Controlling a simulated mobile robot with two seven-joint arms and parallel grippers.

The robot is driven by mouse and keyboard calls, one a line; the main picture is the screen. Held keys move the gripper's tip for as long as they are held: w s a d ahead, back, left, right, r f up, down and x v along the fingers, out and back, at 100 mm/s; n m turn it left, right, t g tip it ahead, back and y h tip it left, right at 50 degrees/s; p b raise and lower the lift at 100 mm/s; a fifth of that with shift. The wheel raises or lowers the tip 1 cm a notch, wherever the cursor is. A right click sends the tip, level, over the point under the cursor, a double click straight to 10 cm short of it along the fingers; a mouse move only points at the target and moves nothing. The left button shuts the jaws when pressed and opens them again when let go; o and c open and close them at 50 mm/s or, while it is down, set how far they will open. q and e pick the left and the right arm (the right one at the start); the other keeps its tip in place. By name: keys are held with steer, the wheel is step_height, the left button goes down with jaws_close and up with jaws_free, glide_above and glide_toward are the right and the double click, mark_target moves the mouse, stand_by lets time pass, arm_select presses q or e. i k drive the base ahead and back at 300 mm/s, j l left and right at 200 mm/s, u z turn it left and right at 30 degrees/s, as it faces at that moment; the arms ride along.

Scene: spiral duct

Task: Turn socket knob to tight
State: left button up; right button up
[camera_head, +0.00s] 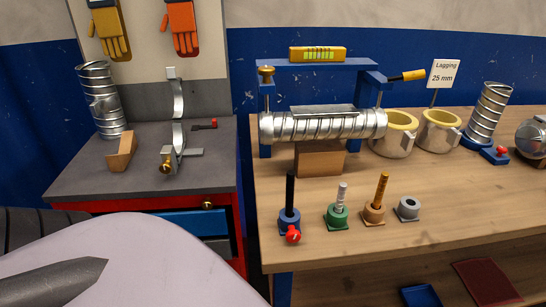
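A blue socket (289,219) stands near the front left of the wooden bench, with a black rod upright in it. A red knob (293,235) sits on its front side. A second red knob (501,150) is on the blue base (484,147) under an upright spiral duct at the right. I cannot tell from the picture which knob the task means, or how tight either is. Neither gripper can be made out. A large pale shape and a dark pointed part, seemingly mine, fill the lower left.
Green (337,217), tan (374,214) and grey (408,209) sockets stand right of the blue one. Behind them a spiral duct (325,125) lies in a blue frame above a wooden block (319,160). A grey-topped cabinet (75,182) stands left, across a gap.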

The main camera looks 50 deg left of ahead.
mark_target(292, 237)
steer(key=k+j, duration=0.1)
steer(key=j, duration=0.75)
steer(key=k+j, duration=0.15)
steer(key=j, duration=0.25)
steer(key=i, duration=0.15)
